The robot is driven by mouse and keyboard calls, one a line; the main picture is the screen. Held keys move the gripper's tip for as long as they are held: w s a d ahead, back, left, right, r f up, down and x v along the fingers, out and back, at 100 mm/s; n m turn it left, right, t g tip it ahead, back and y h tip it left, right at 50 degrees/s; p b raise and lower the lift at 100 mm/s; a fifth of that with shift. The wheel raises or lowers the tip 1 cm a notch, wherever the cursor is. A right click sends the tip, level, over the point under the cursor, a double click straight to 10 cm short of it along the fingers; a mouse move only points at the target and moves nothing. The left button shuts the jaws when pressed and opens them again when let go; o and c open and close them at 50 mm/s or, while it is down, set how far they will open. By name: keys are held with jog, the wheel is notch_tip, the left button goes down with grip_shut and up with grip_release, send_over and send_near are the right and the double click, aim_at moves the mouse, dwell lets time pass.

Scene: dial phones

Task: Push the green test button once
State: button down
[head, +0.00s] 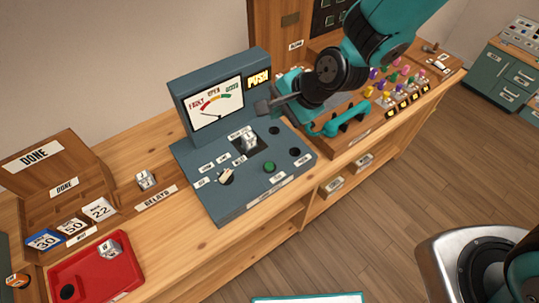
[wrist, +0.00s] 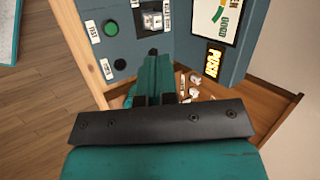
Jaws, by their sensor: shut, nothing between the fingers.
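The green test button (head: 269,167) is on the front part of the blue-grey tester panel (head: 222,212). It also shows in the wrist view (wrist: 111,28), at the upper left. My gripper (head: 262,107) is shut and empty. It is above the back right of the panel, by the lit yellow PUSH sign (head: 258,77), apart from the button and behind it. The fingers show in the wrist view (wrist: 155,98). A relay (head: 249,139) sits in the panel's socket, also in the wrist view (wrist: 152,18).
A meter (head: 215,103) stands at the panel's back. A white selector knob (head: 226,177) is left of the button. A teal handset (head: 340,119) and coloured plugs are right of the panel. A red tray (head: 128,287) and a loose relay (head: 145,180) are left.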

notch_tip(320, 180, down, 6)
jog(key=w+a+m+t+p, duration=0.1)
jog(key=w+a+m+p, duration=0.1)
jog(key=m, duration=0.3)
jog(key=m+t+p, duration=0.2)
jog(key=m, duration=0.2)
send_over(269, 167)
notch_tip(269, 167, down, 6)
notch_tip(269, 167, down, 9)
jog(key=b, duration=0.7)
jog(key=shift+r, duration=0.15)
dwell(0.9)
jog(key=shift+f+b, duration=0.35)
jog(key=shift+f, duration=0.1)
